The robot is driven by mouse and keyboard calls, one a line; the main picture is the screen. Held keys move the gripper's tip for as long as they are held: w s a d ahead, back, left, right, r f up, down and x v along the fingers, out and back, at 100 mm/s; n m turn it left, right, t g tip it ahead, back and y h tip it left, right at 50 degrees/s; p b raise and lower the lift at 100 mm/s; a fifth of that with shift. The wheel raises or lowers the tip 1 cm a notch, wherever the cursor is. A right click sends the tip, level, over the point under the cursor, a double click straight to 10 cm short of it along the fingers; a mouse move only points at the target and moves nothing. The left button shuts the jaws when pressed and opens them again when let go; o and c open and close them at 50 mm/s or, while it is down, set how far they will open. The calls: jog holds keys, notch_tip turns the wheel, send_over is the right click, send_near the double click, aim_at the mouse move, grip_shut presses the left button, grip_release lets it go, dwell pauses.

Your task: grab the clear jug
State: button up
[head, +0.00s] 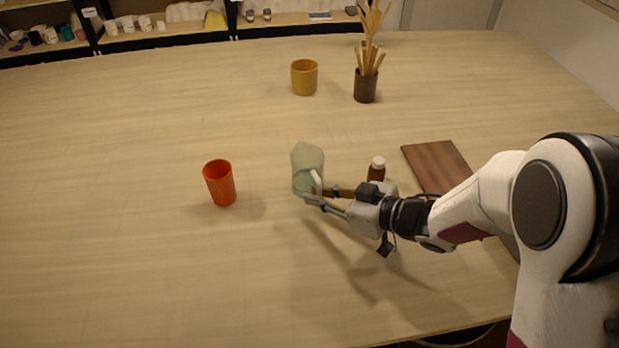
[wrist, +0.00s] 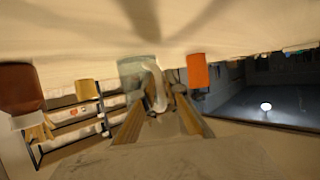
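The clear jug (head: 307,160), pale green and see-through, stands on the table near the middle of the head view. Its pale handle (wrist: 158,88) faces my gripper in the wrist view, where the jug body (wrist: 136,68) is just beyond. My gripper (head: 316,194) is low, at the jug's near right side, with its fingers pointing at it. In the wrist view the fingers (wrist: 158,98) are apart, with the handle between them. I cannot tell whether either finger touches the handle. The jug's lower near side is partly hidden by the fingers.
An orange-red cup (head: 220,183) stands left of the jug. A small brown bottle with a white cap (head: 377,168) is close behind my gripper. A brown board (head: 436,166) lies to the right. A mustard cup (head: 304,77) and a dark pot of sticks (head: 366,86) stand farther back.

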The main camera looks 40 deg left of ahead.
grip_shut()
jog(key=shift+r, duration=0.4)
jog(key=shift+r, duration=4.55)
